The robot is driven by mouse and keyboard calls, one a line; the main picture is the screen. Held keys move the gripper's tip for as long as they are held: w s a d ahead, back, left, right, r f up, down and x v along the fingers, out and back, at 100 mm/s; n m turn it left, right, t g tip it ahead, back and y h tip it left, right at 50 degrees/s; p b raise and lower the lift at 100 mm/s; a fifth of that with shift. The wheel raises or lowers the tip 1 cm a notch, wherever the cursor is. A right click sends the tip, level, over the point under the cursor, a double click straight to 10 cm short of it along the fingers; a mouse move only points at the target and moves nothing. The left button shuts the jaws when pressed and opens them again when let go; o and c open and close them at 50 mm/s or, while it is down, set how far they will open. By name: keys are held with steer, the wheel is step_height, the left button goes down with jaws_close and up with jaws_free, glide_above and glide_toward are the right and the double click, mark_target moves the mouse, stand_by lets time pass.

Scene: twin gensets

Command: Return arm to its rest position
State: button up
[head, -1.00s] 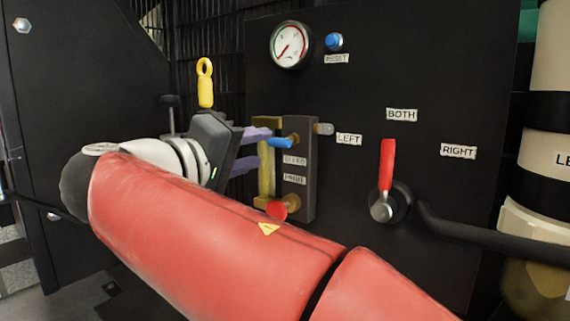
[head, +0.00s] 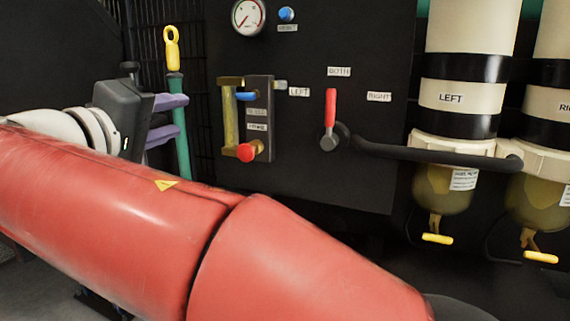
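My red arm (head: 110,190) runs across the lower left and hides the floor and part of the panel's lower area. The red selector lever (head: 330,106) points up toward the BOTH label (head: 339,72).
The black panel (head: 380,180) carries a gauge (head: 248,15) and a blue reset button (head: 287,14). A yellow-ringed dipstick (head: 172,50) stands behind my gripper. At right hang two cream filters, the nearer marked LEFT (head: 470,40), with yellow drain handles (head: 437,239). A black hose (head: 430,150) crosses there.

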steer(key=d+f+m+g, duration=0.1)
steer(key=d+f+g, duration=0.3)
steer(key=d+f, duration=0.65)
steer(key=d+f+m+g, duration=0.1)
steer(key=d+f+g, duration=0.45)
steer(key=d, duration=0.85)
steer(key=s+d+f+m+g+y, duration=0.1)
steer(key=s+d+f+m+y, duration=0.25)
steer(key=s+f, duration=0.45)
steer(key=s+d+f+m+g+y, duration=0.1)
steer(key=s+d+f+m+y, duration=0.3)
steer(key=f, duration=0.6)
step_height(320, 180, up, 12)
steer(key=s+n+p, duration=0.1)
steer(key=p, duration=1.1)
steer(key=shift+s+d+r+h+p, duration=0.15)
steer(key=shift+s+r+h+p, duration=0.15)
steer(key=shift+h+p, duration=0.15)
steer(key=shift+f+t, duration=0.1)
steer(key=shift+t, duration=0.15)
